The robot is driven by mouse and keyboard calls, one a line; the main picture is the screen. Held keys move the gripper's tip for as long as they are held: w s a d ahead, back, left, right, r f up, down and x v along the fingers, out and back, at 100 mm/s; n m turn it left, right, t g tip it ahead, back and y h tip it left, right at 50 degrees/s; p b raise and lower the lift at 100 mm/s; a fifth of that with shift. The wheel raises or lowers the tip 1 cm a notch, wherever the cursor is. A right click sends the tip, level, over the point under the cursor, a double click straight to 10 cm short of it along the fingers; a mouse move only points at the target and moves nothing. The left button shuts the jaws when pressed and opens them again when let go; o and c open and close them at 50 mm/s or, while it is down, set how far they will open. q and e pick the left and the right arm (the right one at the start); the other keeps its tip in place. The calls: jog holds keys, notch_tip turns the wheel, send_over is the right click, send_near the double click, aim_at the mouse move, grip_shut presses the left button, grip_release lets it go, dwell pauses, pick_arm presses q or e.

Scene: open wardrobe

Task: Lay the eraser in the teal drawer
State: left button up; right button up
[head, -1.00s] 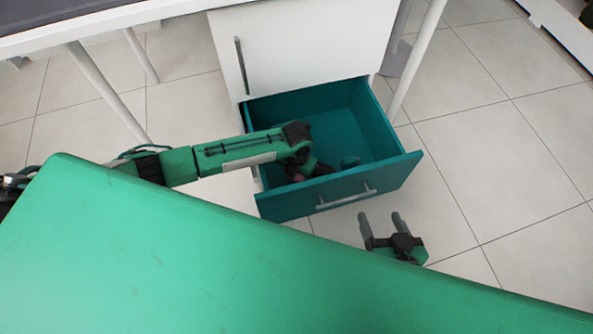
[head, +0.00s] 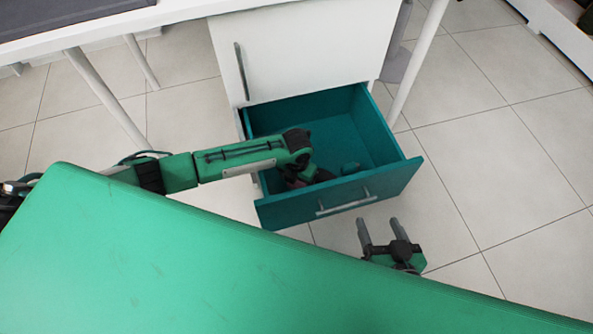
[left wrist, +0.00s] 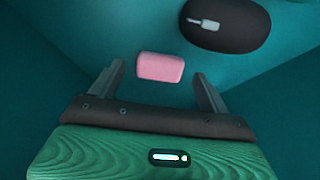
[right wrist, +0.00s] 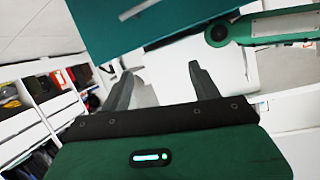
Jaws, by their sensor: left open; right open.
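The pink eraser (left wrist: 160,67) lies on the floor of the teal drawer, seen in the left wrist view. The drawer (head: 386,188) is pulled out of the white cabinet, open at the top. My left gripper (left wrist: 158,73) is inside the drawer, open, with its two fingers on either side of the eraser and gaps showing at both sides. In the head view its fingers are mostly hidden by my arm. My right gripper (head: 379,226) is open and empty, outside the drawer, in front of its handle side; it also shows in the right wrist view (right wrist: 161,75).
A black computer mouse (left wrist: 228,24) lies in the drawer beyond the eraser, to the right. The white cabinet (head: 310,50) and desk legs stand behind. Tiled floor is clear to the right.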

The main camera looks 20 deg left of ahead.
pick_arm(q)
notch_tip(320, 180, up, 13)
jog(key=p, duration=0.3)
jog(key=shift+r, duration=0.2)
pick_arm(e)
jog(key=s+d+g+h, duration=0.1)
jog(key=d+g+h, duration=0.2)
jog(key=d, duration=0.3)
jog(key=shift+s+f+g, duration=0.25)
jog(key=shift+s+g, duration=0.15)
jog(key=shift+g, duration=0.3)
